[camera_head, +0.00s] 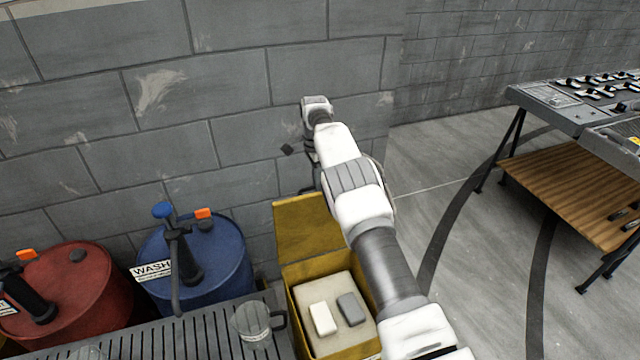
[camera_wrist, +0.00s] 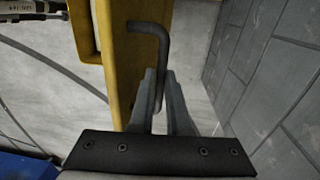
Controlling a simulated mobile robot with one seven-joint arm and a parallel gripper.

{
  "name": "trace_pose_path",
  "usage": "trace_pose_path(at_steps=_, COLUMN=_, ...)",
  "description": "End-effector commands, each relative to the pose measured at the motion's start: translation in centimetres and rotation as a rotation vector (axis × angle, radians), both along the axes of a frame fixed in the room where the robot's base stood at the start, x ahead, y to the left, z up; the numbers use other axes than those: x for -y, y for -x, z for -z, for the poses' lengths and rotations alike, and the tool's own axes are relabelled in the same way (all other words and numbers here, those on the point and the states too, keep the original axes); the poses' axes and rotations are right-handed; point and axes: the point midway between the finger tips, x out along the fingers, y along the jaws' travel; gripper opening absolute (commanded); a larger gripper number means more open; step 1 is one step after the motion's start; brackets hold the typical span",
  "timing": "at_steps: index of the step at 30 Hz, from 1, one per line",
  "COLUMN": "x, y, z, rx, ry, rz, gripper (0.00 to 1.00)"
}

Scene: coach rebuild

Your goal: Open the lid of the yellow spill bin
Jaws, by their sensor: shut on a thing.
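The yellow spill bin (camera_head: 291,308) stands at the lower middle of the head view, with its inside showing. Its yellow lid (camera_head: 302,228) is raised at the back, near the block wall. A dark bent handle (camera_wrist: 160,38) sticks out from the yellow lid edge (camera_wrist: 128,60) in the wrist view. My gripper (camera_wrist: 160,80) is shut on this handle, with a finger on each side of it. In the head view my arm reaches over the bin's right side, and the fingers are mostly hidden at the lid's top edge.
Inside the bin, a white block (camera_head: 322,318) and a grey block (camera_head: 351,309) lie on a pale surface. A blue drum (camera_head: 225,262), a red drum (camera_head: 85,290) and a slatted bench with a clear mug (camera_head: 252,323) are left. Open floor lies right.

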Motion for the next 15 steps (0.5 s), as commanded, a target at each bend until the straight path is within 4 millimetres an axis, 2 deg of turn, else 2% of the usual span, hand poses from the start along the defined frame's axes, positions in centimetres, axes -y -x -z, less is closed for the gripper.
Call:
trace_pose_path(at_steps=1, x=-0.11, y=0.28, z=0.79, rx=-0.013, ry=0.000, rz=-0.001, gripper=0.00)
trace_pose_path(at_steps=14, x=-0.13, y=0.29, z=0.85, rx=-0.015, ry=0.000, rz=-0.001, gripper=0.00)
trace_pose_path(at_steps=15, x=-0.13, y=0.29, z=0.86, rx=-0.015, ry=0.000, rz=-0.001, gripper=0.18)
